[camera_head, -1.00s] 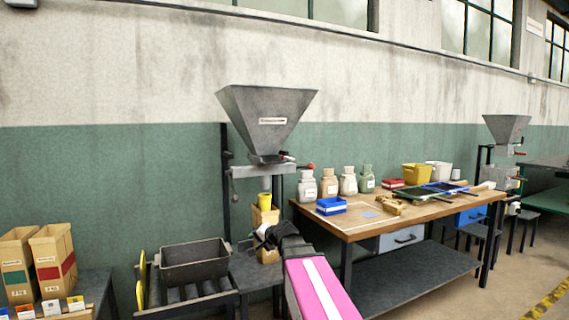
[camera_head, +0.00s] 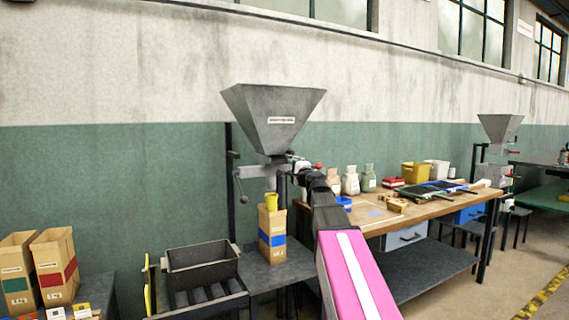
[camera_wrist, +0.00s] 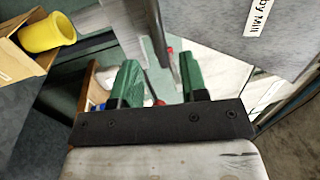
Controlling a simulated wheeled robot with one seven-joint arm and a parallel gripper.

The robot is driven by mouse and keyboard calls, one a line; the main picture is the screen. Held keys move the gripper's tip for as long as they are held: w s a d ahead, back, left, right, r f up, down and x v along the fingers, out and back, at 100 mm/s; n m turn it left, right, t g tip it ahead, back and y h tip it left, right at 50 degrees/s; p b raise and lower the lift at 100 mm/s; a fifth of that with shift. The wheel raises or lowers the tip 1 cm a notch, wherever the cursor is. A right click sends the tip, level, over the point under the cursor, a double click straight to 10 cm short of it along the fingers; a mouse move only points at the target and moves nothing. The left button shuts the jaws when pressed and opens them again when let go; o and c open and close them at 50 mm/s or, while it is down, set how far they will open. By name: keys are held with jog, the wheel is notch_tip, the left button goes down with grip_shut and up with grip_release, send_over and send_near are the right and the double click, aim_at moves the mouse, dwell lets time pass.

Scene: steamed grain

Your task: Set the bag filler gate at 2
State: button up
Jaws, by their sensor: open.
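The bag filler is a grey steel hopper (camera_head: 275,115) on a dark post, with a crank at its left. A red knob (camera_head: 318,165) shows at the right of its outlet; I cannot tell whether it belongs to the gate. No gate scale or number is readable. My gripper (camera_head: 301,168) is beside the outlet's right side, partly hidden by my arm. In the wrist view its green fingers (camera_wrist: 160,82) are apart. A grey metal bar (camera_wrist: 166,55) shows beyond and between them; contact cannot be told. The hopper also shows there (camera_wrist: 215,25).
A paper bag (camera_head: 265,245) with a blue band stands under a yellow spout (camera_head: 271,201). A dark tray (camera_head: 203,266) sits on rollers at left. A wooden workbench (camera_head: 365,218) with jars stands close at right. Two filled bags (camera_head: 55,265) stand at far left.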

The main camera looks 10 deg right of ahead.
aim_at(286, 163)
jog(key=x, duration=0.8)
grip_shut()
